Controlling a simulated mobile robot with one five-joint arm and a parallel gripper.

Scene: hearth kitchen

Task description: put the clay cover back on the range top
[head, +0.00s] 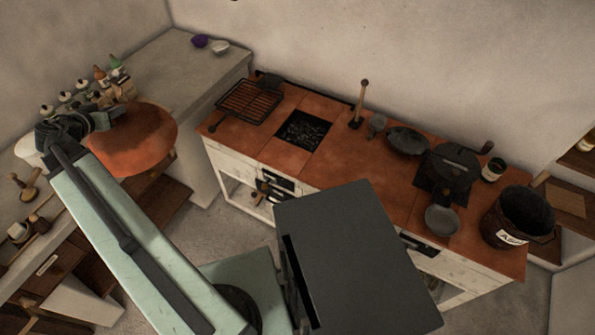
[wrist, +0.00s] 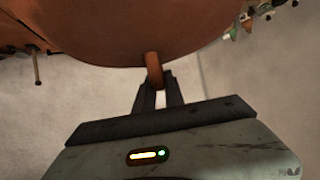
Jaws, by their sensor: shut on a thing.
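The clay cover (head: 145,145) is a large round terracotta piece at the left of the head view. My gripper (head: 108,120) is shut on its small handle. In the wrist view the clay cover (wrist: 140,30) fills the top, and its peg-like handle sits between the fingertips of my gripper (wrist: 160,82). The cover is in front of the left counter, well left of the range top (head: 355,155). The range top is a long terracotta-tiled surface with a square opening (head: 303,130) that shows dark coals.
A grill rack (head: 250,102) lies left of the opening. A wooden-handled tool (head: 358,105), a dark pan (head: 408,141), a black stove piece (head: 452,165), a grey bowl (head: 442,220) and an ash bucket (head: 520,215) stand to its right. Bottles (head: 112,75) crowd the left counter.

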